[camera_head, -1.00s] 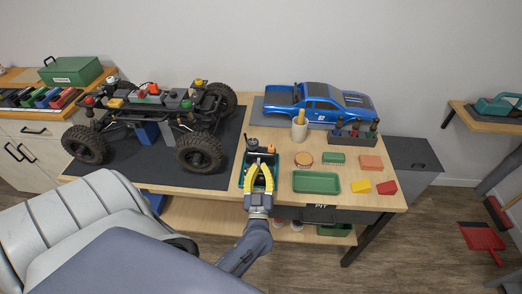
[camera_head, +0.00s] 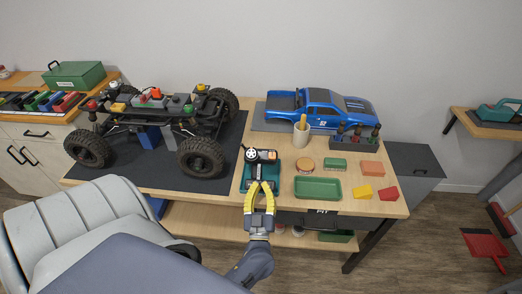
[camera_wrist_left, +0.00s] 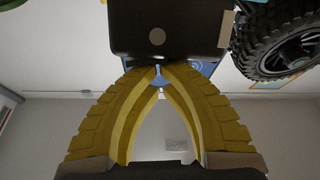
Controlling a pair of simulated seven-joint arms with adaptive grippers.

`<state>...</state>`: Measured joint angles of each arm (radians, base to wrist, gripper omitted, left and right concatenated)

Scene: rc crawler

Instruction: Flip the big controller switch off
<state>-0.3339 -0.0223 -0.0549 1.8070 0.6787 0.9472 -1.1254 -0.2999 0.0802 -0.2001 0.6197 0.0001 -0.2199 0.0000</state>
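The big controller (camera_head: 261,155) is dark with a round white-and-dark wheel at its left. It stands at the back of a green tray on the wooden bench. Its switch is too small to make out, so I cannot tell its position. My left gripper (camera_head: 260,183) has yellow fingers and is in front of the controller, on its near side, apparently not touching it. In the left wrist view the fingertips (camera_wrist_left: 158,68) come together with only a thin gap and nothing held. A black box-like part (camera_wrist_left: 168,30), probably the controller, is close beyond them. My right gripper is not seen.
The crawler chassis (camera_head: 150,110) with big tyres stands on a dark mat at the left.

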